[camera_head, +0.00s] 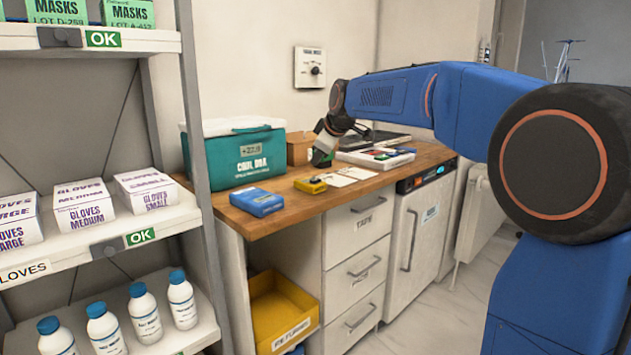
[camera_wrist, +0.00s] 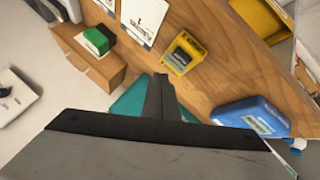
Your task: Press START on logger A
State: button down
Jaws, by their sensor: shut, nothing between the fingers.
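A yellow device with a dark display (camera_head: 311,186) lies on the wooden counter, and it shows in the wrist view (camera_wrist: 184,53). A blue device (camera_head: 257,202) with a pale display lies nearer the counter's front left, also in the wrist view (camera_wrist: 252,115). I cannot read which is logger A, nor make out a START button. My gripper (camera_head: 321,160) is shut and empty, pointing down above the counter behind the yellow device. In the wrist view its closed fingertips (camera_wrist: 160,80) are apart from both devices.
A teal cool box (camera_head: 245,155) stands behind the blue device. A brown box (camera_head: 299,148) stands beside it. White cards (camera_head: 352,173) and a white tray (camera_head: 372,159) lie to the right. A shelf (camera_head: 150,238) with gloves and bottles stands at left.

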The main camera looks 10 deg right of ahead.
jog(key=shift+r, duration=1.1)
jog(key=s+d+f+m+g, duration=0.1)
jog(key=s+d+f+m, duration=0.1)
jog(key=s+f, duration=0.7)
jog(key=s+d+f+m+g+h, duration=0.1)
jog(key=s+f+m, duration=0.4)
jog(key=s, duration=1.9)
jog(key=s+d+f+m+g, duration=0.2)
jog(key=s+d+f+m, duration=0.1)
jog(key=s+f, duration=1)
jog(key=s+m, duration=0.1)
jog(key=s, duration=0.2)
jog(key=shift+s+d+f+h, duration=0.25)
jog(key=shift+d+h, duration=0.05)
jog(key=shift+h, duration=0.1)
